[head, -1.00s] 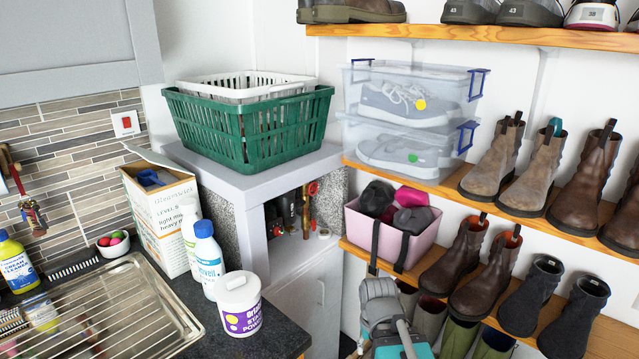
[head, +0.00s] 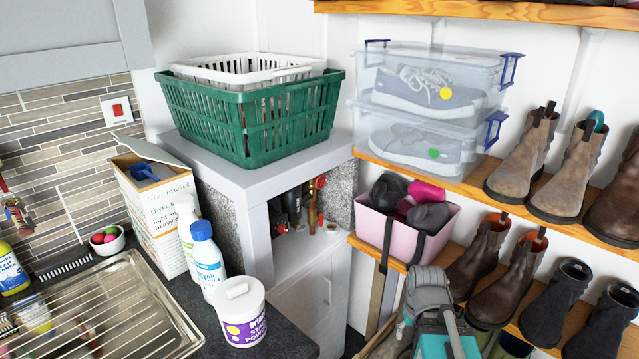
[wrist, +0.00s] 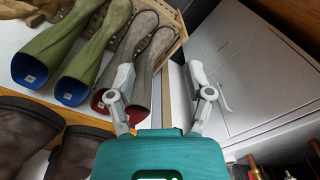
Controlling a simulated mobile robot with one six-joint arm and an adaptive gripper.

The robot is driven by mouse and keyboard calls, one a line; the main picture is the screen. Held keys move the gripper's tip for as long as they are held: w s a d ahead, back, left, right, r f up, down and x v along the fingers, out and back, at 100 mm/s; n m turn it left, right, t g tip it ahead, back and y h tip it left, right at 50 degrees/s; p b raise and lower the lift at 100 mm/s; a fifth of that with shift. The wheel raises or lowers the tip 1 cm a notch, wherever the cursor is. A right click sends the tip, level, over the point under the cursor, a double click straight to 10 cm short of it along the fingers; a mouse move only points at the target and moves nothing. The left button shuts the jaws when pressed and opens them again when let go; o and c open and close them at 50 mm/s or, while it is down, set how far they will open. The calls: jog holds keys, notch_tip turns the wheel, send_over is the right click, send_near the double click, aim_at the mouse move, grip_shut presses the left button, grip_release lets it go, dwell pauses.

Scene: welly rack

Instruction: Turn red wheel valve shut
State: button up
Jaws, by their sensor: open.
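The red wheel valve (head: 320,182) sits on a brass pipe inside the open recess under the grey worktop in the head view. It is small there and seen at a slant, so how far it is turned cannot be told. In the wrist view, brass pipework (wrist: 255,165) with red parts shows at the lower right edge, partly cut off. My gripper (wrist: 158,75) is open and empty, with its two grey fingers apart. It is away from the valve, close to the boots. In the head view its teal body (head: 445,345) shows at the bottom, right of and below the valve.
A green basket (head: 248,120) stands on the worktop above the recess. A pink bin (head: 440,238) of dark items on the shelf lies right of the recess. A white tub (head: 241,315) and bottles stand on the counter at left.

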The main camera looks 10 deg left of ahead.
jog(key=shift+o, duration=1.1)
jog(key=shift+w+a, duration=0.2)
jog(key=shift+w, duration=0.05)
jog(key=shift+o, duration=0.4)
jog(key=w+a+r+n+t+y, duration=0.1)
jog(key=w+a+n+y, duration=0.2)
jog(key=w, duration=0.5)
jog(key=shift+a+r+n+t+y, duration=0.15)
jog(key=shift+a+n+t+y, duration=0.3)
jog(key=shift+a, duration=0.75)
jog(key=n+t+y, duration=0.7)
jog(key=t+y, duration=0.2)
jog(key=y, duration=0.1)
send_near(322, 183)
jog(key=v, duration=0.3)
jog(key=shift+d+f+m, duration=0.15)
jog(key=shift+f+m, duration=0.1)
jog(key=x, duration=1.4)
jog(key=shift+s+r, duration=0.1)
jog(key=shift+r, duration=0.1)
